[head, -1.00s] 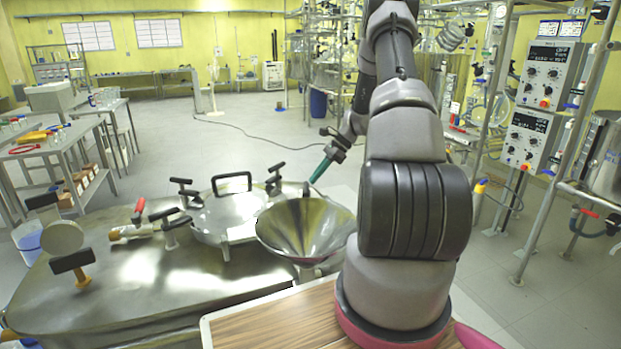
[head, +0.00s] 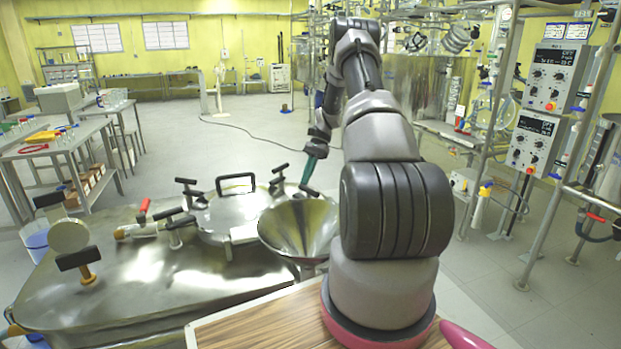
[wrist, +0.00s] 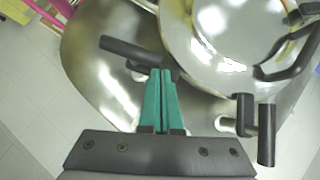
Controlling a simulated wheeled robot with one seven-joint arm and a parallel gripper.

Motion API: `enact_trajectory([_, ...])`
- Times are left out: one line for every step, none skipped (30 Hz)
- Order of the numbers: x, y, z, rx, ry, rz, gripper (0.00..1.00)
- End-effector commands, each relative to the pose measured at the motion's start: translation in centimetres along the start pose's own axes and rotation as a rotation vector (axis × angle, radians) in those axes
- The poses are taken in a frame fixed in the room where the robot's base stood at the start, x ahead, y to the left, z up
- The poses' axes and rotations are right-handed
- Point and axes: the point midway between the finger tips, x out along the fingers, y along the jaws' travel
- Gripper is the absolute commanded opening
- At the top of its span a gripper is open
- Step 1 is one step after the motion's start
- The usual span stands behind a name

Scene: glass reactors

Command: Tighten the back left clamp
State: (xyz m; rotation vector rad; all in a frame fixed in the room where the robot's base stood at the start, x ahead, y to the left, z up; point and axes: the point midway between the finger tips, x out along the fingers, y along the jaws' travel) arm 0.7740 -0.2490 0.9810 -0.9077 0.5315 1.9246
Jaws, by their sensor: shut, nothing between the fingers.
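The metal vessel lid (head: 222,215) carries several clamps with black bar handles around its rim. One clamp (head: 187,183) is at the lid's far left in the head view, another (head: 278,172) at its far right. I cannot tell for certain which one the task means. My gripper (head: 306,184) has teal fingers, shut and empty, pointing down behind the funnel, right of the far-right clamp. In the wrist view the fingertips (wrist: 159,73) are close to a black bar handle (wrist: 135,55); contact cannot be told. Two upright black handles (wrist: 266,135) stand right of the fingers.
A steel funnel (head: 298,228) stands right of the lid. A black loop handle (head: 236,181) rises from the lid. A red-handled valve (head: 143,207) is at the lid's left. Racks with control boxes (head: 540,140) stand at right.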

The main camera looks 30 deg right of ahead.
Motion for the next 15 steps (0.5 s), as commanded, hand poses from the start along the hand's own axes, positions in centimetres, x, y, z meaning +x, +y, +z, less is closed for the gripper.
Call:
enact_trajectory([0.3, -0.4, 0.2, -0.035, -0.002, 0.031, 0.00])
enact_trajectory([0.4, -0.5, 0.3, -0.059, -0.001, 0.049, 0.00])
enact_trajectory([0.5, -0.6, 0.4, -0.087, -0.001, 0.072, 0.00])
enact_trajectory([0.6, -0.8, 0.5, -0.109, -0.001, 0.091, 0.00])
enact_trajectory([0.7, -0.9, 0.7, -0.132, -0.002, 0.110, 0.00])
enact_trajectory([0.8, -1.0, 0.8, -0.161, -0.001, 0.133, 0.00])
enact_trajectory([0.9, -1.1, 0.9, -0.182, -0.002, 0.152, 0.00])
enact_trajectory([1.0, -1.2, 1.0, -0.205, -0.002, 0.170, 0.00])
enact_trajectory([1.1, -1.3, 1.2, -0.233, -0.002, 0.193, 0.00])
enact_trajectory([1.1, -1.4, 1.3, -0.254, -0.001, 0.211, 0.00])
enact_trajectory([1.2, -1.5, 1.4, -0.277, -0.001, 0.228, 0.00])
enact_trajectory([1.3, -1.6, 1.5, -0.304, -0.001, 0.251, 0.00])
enact_trajectory([1.4, -1.6, 1.6, -0.324, -0.001, 0.268, 0.00])
enact_trajectory([1.5, -1.7, 1.8, -0.343, -0.001, 0.284, 0.00])
enact_trajectory([1.6, -1.7, 1.9, -0.369, -0.001, 0.305, 0.00])
